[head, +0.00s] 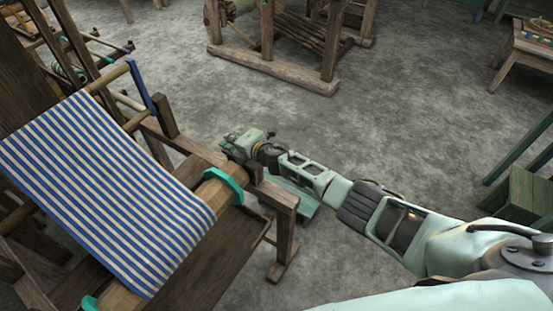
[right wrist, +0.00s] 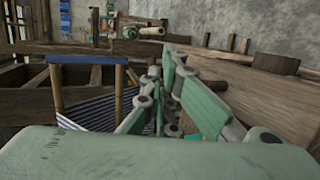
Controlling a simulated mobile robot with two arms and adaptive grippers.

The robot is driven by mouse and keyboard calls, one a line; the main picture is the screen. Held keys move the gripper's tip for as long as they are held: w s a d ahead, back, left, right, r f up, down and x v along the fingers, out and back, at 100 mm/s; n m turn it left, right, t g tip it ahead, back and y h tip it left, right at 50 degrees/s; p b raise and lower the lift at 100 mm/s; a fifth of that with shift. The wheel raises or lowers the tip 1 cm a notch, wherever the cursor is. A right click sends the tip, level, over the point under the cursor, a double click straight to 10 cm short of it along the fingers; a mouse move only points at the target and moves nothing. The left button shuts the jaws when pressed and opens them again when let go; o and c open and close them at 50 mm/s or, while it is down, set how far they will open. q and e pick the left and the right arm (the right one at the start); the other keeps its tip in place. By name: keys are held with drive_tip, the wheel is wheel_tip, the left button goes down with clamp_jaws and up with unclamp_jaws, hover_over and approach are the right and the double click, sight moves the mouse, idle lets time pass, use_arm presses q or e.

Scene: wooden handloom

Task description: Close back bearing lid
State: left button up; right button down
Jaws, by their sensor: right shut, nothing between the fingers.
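The wooden handloom stands at the left in the head view, with blue and white striped cloth (head: 105,180) running down to a cloth beam. A teal ring (head: 223,180) sits around the right end of that beam. My right gripper (head: 229,144) is at the loom's right frame side, just beyond the teal ring. It is shut and empty. In the right wrist view its green and grey finger links (right wrist: 165,90) stand close together, with striped cloth (right wrist: 98,106) to their left. I cannot make out the back bearing lid; the gripper may hide it. My left gripper is not in view.
A wooden frame post (head: 285,232) stands right below the gripper. A brown board (right wrist: 255,95) rises close to the right of the fingers in the wrist view. Another wooden frame (head: 275,62) is at the back.

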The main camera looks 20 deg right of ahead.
drive_tip(key=shift+s+d+r, duration=0.1)
drive_tip(key=shift+d+r, duration=0.2)
drive_tip(key=shift+d, duration=0.05)
drive_tip(key=shift+s+d+r, duration=0.15)
drive_tip(key=shift+s, duration=0.15)
drive_tip(key=v, duration=1)
drive_tip(key=shift+s+f, duration=0.2)
drive_tip(key=shift+s, duration=0.25)
